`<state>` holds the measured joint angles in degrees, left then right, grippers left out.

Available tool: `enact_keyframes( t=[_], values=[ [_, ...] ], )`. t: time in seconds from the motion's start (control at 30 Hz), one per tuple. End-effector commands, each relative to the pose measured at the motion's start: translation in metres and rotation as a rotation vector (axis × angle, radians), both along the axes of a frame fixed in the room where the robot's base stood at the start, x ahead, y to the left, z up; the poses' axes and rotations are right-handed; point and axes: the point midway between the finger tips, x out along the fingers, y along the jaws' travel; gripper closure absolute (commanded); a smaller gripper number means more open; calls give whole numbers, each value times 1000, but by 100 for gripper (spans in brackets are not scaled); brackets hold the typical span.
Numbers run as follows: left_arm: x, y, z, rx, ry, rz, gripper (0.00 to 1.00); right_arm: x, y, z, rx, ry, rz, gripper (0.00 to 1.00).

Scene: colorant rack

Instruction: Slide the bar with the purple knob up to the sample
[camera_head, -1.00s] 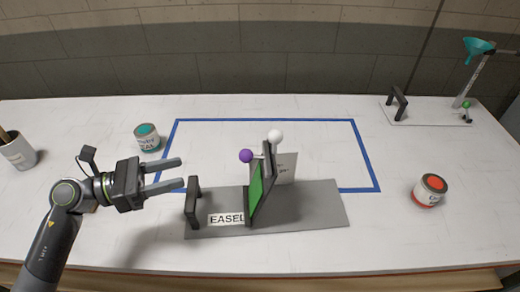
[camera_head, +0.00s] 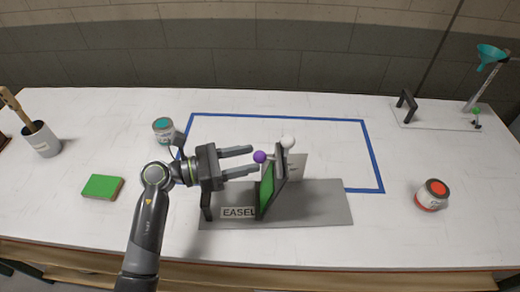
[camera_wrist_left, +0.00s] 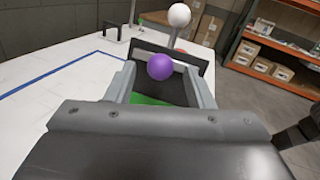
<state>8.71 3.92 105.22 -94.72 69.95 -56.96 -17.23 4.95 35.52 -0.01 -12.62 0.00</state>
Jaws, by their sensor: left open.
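The purple knob (camera_head: 260,156) sits at the upper part of the easel (camera_head: 325,205), on the side facing my left gripper. It also shows in the left wrist view (camera_wrist_left: 160,67), between the two fingers. My left gripper (camera_head: 254,160) is open, its fingertips at or close beside the knob; I cannot tell if they touch it. The green sample (camera_head: 266,190) leans on the easel's dark panel below the knob; a green strip shows in the wrist view (camera_wrist_left: 148,99). A white knob (camera_head: 288,142) stands behind the panel top. The bar itself is mostly hidden. My right gripper is not in view.
A green block (camera_head: 103,187) lies at the left. A teal can (camera_head: 163,128) stands behind my left arm, and a red-topped can (camera_head: 432,194) at the right. A brush pot (camera_head: 41,139) is far left. A funnel stand (camera_head: 474,95) is back right. The blue-taped area is mostly clear.

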Motion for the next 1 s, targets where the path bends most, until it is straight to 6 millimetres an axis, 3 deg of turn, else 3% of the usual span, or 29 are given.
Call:
enact_keyframes(
  t=[0.1, 0.3, 0.67, 1.0],
  values=[
    [6, -17, 4, -2, 0, -2, 52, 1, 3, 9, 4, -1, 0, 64],
    [11, -33, 1, 0, 1, -1, 52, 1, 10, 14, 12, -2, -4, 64],
    [12, -37, 0, 1, -1, -1, 52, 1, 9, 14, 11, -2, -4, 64],
    [12, -37, 0, 1, -1, -1, 96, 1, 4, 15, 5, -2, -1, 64]
  ],
)
